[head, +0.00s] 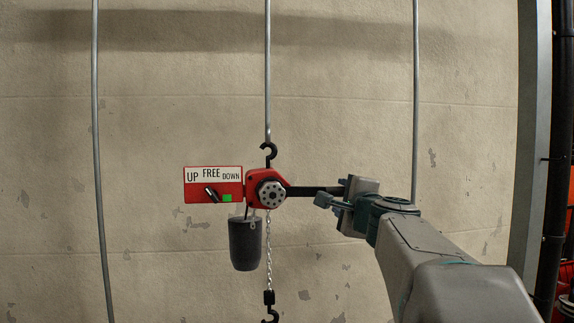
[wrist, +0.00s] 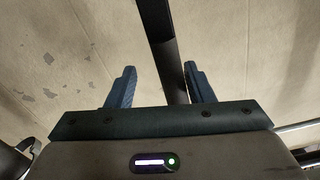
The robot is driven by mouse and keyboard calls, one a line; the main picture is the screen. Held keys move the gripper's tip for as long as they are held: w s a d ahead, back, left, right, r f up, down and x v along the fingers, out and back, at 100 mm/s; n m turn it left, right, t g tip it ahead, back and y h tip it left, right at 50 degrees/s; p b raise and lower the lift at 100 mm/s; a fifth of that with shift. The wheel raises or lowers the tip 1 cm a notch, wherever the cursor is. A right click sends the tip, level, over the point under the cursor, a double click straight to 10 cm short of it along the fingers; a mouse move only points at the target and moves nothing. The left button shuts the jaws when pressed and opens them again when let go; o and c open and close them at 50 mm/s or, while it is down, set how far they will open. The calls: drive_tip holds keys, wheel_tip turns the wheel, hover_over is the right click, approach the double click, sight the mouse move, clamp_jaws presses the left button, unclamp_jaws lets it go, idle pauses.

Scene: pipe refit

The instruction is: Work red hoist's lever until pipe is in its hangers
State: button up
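The red hoist (head: 257,184) hangs by its upper hook (head: 269,153) in front of the wall. Its black lever (head: 305,191) points right, roughly level, to my gripper (head: 331,193). In the wrist view the lever (wrist: 166,50) passes between the two blue fingers of my gripper (wrist: 161,80). The fingers are apart, with a clear gap on the left and the lever close to the right finger. The selector plate (head: 234,174) reads UP, FREE, DOWN; its knob (head: 211,194) tilts up-left, toward UP. The pipe and hangers are not clearly in view.
A chain (head: 268,245) runs down from the hoist to a lower hook (head: 270,314) at the bottom edge. A dark chain container (head: 245,244) hangs below the hoist. Thin vertical rods (head: 97,130) stand left, centre and right (head: 416,90). A dark post (head: 555,150) stands far right.

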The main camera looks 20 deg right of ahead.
drive_tip(key=w+a+f+m+b, duration=0.1)
drive_tip(key=a+f+m+b, duration=0.3)
drive_tip(key=f+b, duration=0.6)
drive_tip(key=shift+a+f+m, duration=0.3)
drive_tip(key=shift+a+f, duration=0.15)
drive_tip(key=shift+a, duration=0.8)
drive_tip(key=shift+w, duration=0.1)
drive_tip(key=shift+n, duration=0.7)
drive_tip(key=d+r, duration=0.1)
drive_tip(key=d+r+p, duration=0.1)
drive_tip(key=d+r, duration=0.1)
drive_tip(key=shift+s+p, duration=0.25)
drive_tip(key=shift+p, duration=0.15)
